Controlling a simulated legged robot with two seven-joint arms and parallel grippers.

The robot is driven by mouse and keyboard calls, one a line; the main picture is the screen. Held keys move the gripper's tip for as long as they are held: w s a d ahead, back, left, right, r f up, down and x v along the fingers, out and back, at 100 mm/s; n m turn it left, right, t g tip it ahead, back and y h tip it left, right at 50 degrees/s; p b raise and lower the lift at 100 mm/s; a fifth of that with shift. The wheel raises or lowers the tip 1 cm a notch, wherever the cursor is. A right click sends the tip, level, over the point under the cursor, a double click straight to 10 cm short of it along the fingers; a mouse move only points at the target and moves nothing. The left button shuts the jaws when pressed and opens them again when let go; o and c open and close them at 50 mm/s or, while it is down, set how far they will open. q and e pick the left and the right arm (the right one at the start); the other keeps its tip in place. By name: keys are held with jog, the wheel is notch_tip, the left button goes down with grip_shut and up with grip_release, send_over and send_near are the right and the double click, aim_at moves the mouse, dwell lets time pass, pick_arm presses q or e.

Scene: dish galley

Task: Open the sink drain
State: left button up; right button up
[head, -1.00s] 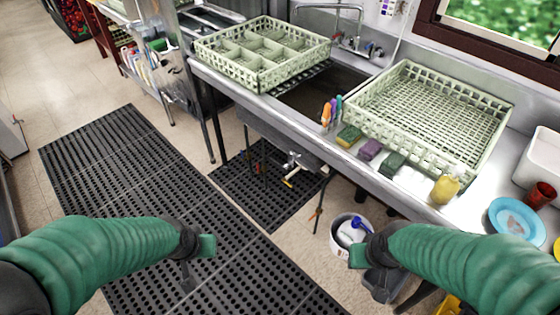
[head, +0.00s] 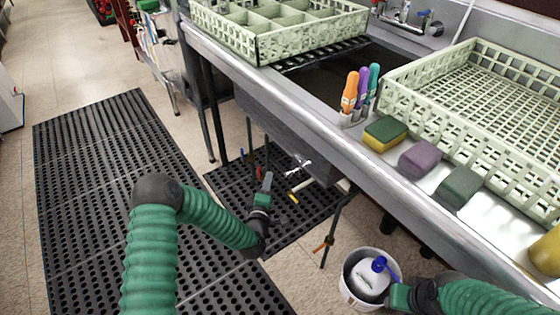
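The sink (head: 325,83) is set in the steel counter. Under its basin, a metal drain fitting (head: 303,164) and a lever with a yellowish handle (head: 300,187) show above the floor mat. My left gripper (head: 266,184) is just left of the yellowish handle in the picture, with a visible gap to it. Its fingers overlap in this view, so I cannot tell whether they are apart. My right gripper (head: 398,297) is low at the right, by the white bucket. Its opening is not clear either. The sink's drain hole is hidden.
A divided green rack (head: 255,45) and an empty green rack (head: 400,85) sit on the counter, with sponges (head: 385,133) and coloured-handled tools (head: 350,92) along its edge. A white bucket (head: 348,290) stands on the floor. Dark mats (head: 90,190) cover the open floor at left.

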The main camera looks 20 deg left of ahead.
pick_arm(q)
jog(key=w+a+f+b, duration=0.1)
jog(key=w+b, duration=0.4)
jog(key=w, duration=0.9)
jog(key=shift+w+a+f, duration=0.15)
jog(key=shift+a+f, duration=0.05)
jog(key=shift+f, duration=0.45)
grip_shut()
jog(key=shift+f, duration=0.15)
